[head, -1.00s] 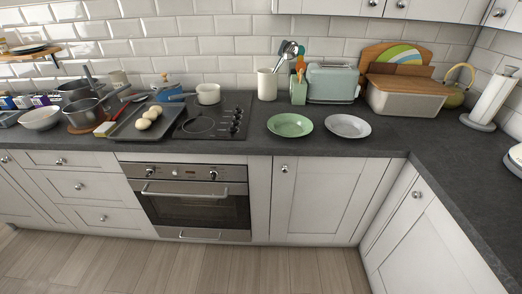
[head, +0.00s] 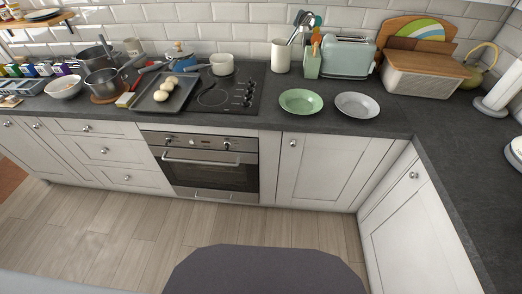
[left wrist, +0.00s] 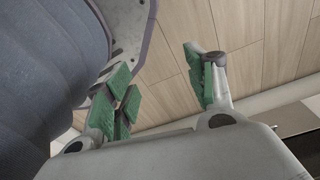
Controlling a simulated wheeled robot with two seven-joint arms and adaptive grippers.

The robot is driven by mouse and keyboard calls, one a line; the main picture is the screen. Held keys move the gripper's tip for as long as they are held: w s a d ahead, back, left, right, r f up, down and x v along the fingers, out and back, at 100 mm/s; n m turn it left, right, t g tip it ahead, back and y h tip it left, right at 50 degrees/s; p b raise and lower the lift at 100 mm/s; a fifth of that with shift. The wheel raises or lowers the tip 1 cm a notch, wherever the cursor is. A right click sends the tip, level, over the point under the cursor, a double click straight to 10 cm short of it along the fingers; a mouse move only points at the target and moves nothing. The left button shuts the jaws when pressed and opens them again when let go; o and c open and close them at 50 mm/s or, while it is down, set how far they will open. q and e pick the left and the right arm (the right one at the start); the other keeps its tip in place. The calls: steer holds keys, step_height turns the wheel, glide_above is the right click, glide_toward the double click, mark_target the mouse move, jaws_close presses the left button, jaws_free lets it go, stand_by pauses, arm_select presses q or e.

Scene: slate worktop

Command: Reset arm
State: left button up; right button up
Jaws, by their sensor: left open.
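My left gripper (left wrist: 160,78) shows in the left wrist view, with green pads on its two fingers. The fingers are spread apart and nothing is held between them. Behind the fingers is the wood floor (left wrist: 258,80). Neither gripper shows in the head view, and my right gripper is in no view.
The slate worktop (head: 370,125) holds a green plate (head: 301,101), a grey plate (head: 357,105), a toaster (head: 347,58), a bread bin (head: 422,75) and a tray (head: 155,103) with round pale items. The oven (head: 207,165) is shut. The right worktop is largely clear.

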arm_select(q)
steer(key=s+a+r+p, duration=0.1)
steer(key=s+a+p, duration=0.1)
steer(key=s+p, duration=0.3)
steer(key=s+a+r+p, duration=0.2)
steer(key=s+p, duration=0.4)
steer(key=s, duration=0.2)
steer(key=shift+r+g, duration=0.2)
steer(key=shift+g, duration=0.1)
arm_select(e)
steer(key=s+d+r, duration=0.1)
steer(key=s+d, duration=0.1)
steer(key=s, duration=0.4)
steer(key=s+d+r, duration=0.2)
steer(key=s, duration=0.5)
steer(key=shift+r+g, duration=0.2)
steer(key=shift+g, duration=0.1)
arm_select(q)
steer(key=shift+w, duration=0.1)
